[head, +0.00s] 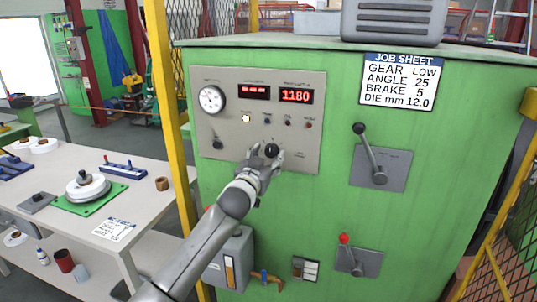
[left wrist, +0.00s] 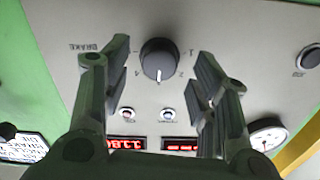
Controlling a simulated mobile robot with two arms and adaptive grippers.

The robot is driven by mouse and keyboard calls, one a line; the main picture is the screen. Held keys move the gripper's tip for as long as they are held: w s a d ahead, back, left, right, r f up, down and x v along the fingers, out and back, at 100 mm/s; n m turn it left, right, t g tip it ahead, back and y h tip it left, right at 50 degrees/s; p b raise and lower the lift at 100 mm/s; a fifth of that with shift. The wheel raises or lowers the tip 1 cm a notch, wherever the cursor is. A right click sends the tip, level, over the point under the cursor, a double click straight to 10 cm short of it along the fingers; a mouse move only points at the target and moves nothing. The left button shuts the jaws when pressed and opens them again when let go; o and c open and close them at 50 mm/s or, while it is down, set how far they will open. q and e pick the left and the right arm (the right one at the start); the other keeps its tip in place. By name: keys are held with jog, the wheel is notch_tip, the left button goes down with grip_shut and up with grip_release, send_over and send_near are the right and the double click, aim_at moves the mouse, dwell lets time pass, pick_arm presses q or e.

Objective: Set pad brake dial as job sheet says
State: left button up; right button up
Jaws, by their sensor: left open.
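The brake dial (head: 271,150) is a round black knob low on the grey panel of the green cabinet. In the left wrist view, upside down, the dial (left wrist: 159,58) has a white pointer line towards the picture's bottom, small numbers around it and the word BRAKE beside it. Some numbers are hidden or too small to read. My left gripper (head: 264,160) is at the dial. Its fingers (left wrist: 162,75) are open, one on each side of the knob, with gaps visible. The job sheet (head: 399,82) reads gear LOW, angle 25, brake 5, die mm 12.0. My right gripper is not in view.
The panel also holds a gauge (head: 211,99), a red 1180 display (head: 296,96), small buttons and another black knob (head: 217,143). Levers (head: 371,155) are on the right. A yellow post (head: 167,110) and a white workbench (head: 130,205) are on the left.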

pick_arm(q)
jog(key=shift+w+d, duration=0.2)
jog(key=shift+w, duration=0.4)
jog(key=shift+w+d, duration=0.1)
jog(key=shift+w, duration=0.15)
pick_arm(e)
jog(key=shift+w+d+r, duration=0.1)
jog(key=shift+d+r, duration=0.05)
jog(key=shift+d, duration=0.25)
pick_arm(q)
jog(key=shift+c, duration=0.4)
jog(key=c, duration=0.9)
jog(key=shift+c, duration=0.2)
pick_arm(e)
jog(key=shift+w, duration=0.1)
